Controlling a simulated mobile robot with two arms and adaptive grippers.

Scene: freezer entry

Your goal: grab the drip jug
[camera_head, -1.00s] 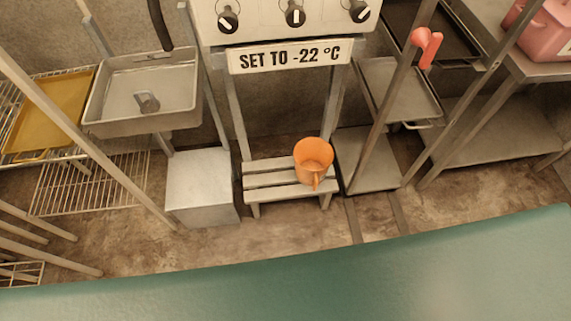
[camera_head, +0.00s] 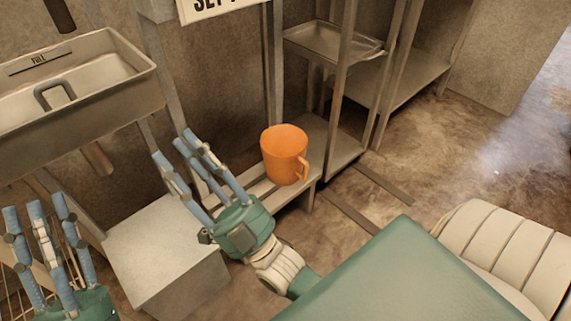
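The drip jug (camera_head: 284,160) is orange and stands upright on a low slatted bench (camera_head: 264,189). Its handle faces the lower right of the picture. My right gripper (camera_head: 186,146) is at the middle left of the view, left of the jug and apart from it. Its fingers are spread and extended, with nothing between them. My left gripper (camera_head: 38,210) is in the lower left corner, fingers up and spread, also empty. The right hand covers part of the bench's left end.
A metal box (camera_head: 165,250) stands left of the bench. A metal basin (camera_head: 75,95) hangs above it at the upper left. A shelf rack with a metal tray (camera_head: 330,42) stands behind and right of the jug. Open floor (camera_head: 470,150) lies to the right.

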